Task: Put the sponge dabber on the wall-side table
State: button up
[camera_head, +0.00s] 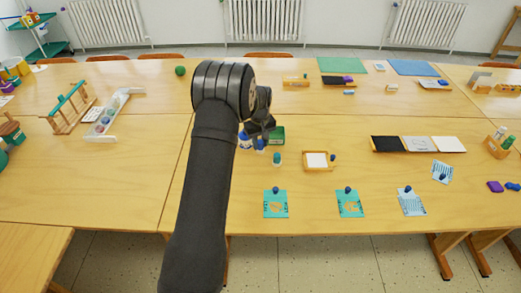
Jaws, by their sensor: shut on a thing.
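My gripper (262,128) is over the near row of tables, partly hidden by my own arm. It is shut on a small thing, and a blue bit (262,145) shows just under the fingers. I cannot tell its full shape or whether it is the sponge dabber. A small upright piece with a teal top (277,159) stands on the near table just below the gripper. The wall-side table (420,106) is the far row by the radiators, beyond the gripper.
A green box (277,135) and a blue-and-white bottle (245,141) are close beside the gripper. A wooden tray (306,168) lies to its right. Teal cards (275,210) lie in front. A green ball (180,71) and a green sheet (344,65) are on the far table, with bare wood between things.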

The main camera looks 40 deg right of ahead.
aim_at(260, 150)
jog(key=shift+f, duration=1.9)
jog(key=shift+f, duration=0.2)
jog(key=o, duration=0.9)
jog(key=shift+o, duration=0.2)
notch_tip(260, 150, up, 12)
jog(key=shift+r, duration=0.2)
